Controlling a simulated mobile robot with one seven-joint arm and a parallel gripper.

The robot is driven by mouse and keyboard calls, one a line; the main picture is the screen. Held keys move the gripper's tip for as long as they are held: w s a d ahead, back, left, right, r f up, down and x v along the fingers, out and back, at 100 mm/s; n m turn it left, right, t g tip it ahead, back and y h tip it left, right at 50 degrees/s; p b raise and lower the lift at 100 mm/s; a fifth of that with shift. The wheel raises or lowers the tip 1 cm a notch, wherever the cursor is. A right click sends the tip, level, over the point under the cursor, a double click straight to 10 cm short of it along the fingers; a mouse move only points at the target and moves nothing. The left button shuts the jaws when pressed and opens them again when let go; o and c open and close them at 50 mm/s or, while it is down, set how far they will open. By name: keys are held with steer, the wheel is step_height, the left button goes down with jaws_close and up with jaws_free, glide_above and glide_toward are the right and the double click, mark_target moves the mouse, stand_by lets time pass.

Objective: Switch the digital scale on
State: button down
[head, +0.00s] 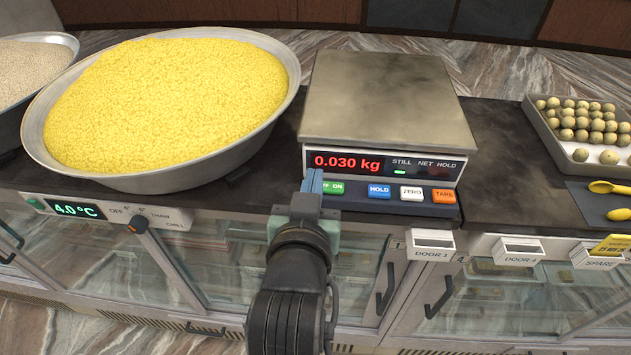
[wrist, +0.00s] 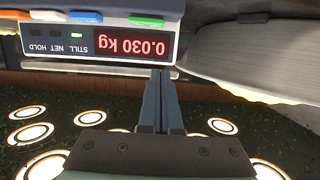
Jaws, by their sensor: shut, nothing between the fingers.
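The digital scale (head: 390,105) stands on the dark counter with a bare metal pan. Its red display (head: 346,162) is lit and reads 0.030 kg, with a green light under STILL. Below it sit a green OFF/ON button (head: 335,188), a blue HOLD, a white ZERO and an orange TARE button. My gripper (head: 313,180) is shut and empty, its blue-grey fingertips at the left end of the button row, covering part of the green button's label. In the wrist view the shut fingers (wrist: 160,85) point at the scale's front beside the upside-down display; contact cannot be told.
A wide metal bowl of yellow grains (head: 165,100) stands close on the left. A tray of round sweets (head: 585,125) and yellow spoons (head: 608,187) are on the right. Glass-doored cabinets with handles and a temperature panel (head: 75,209) lie below the counter edge.

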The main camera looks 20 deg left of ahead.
mark_target(330, 188)
steer(key=p+x, duration=0.1)
steer(key=x, duration=0.2)
steer(key=shift+r, duration=0.15)
step_height(330, 188, down, 3)
steer(key=shift+w+r+p, duration=0.1)
steer(key=shift+r+p, duration=0.1)
steer(key=shift+p, duration=0.15)
steer(key=shift+f, duration=0.9)
